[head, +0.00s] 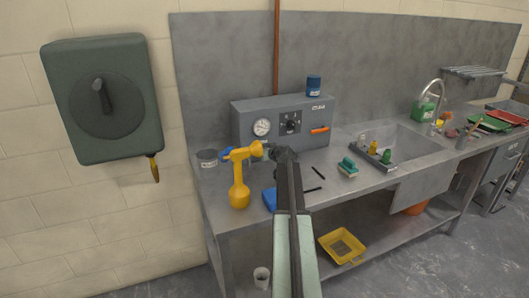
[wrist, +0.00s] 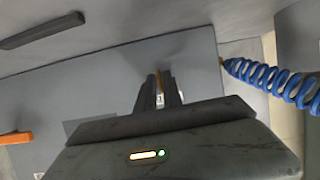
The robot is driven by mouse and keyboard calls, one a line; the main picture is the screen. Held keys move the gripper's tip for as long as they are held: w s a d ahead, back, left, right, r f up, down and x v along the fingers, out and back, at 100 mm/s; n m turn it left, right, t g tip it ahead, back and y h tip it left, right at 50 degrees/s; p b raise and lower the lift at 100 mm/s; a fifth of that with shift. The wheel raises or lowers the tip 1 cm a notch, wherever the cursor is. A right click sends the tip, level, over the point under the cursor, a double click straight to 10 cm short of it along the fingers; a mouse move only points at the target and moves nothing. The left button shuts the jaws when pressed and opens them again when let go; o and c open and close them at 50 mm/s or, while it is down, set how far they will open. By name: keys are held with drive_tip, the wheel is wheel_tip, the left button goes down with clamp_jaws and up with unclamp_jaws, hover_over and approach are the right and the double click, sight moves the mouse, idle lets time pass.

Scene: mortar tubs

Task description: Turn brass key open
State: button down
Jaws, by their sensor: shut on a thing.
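The brass key shows in the wrist view as a thin brass-coloured sliver (wrist: 160,77) between my fingertips, against the grey box front. My gripper (wrist: 160,84) is shut on it. In the head view my gripper (head: 279,152) is at the lower front of the grey control box (head: 248,113) and hides the key. I cannot tell how far the key is turned. The box carries a round gauge (head: 262,127), a black dial (head: 290,123) and an orange lever (head: 320,130), which also shows at the left of the wrist view (wrist: 15,138).
A yellow spray bottle (head: 239,185) stands close left of my gripper. A blue coiled hose (wrist: 270,80) hangs at the right in the wrist view.

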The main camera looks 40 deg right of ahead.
drive_tip(key=c, duration=1.5)
unclamp_jaws()
drive_tip(key=shift+c, duration=0.2)
drive_tip(key=p+v, duration=0.3)
drive_tip(key=v, duration=0.4)
drive_tip(key=shift+s+a, duration=0.15)
drive_tip(key=shift+s, duration=0.15)
drive_tip(key=shift+r, duration=0.15)
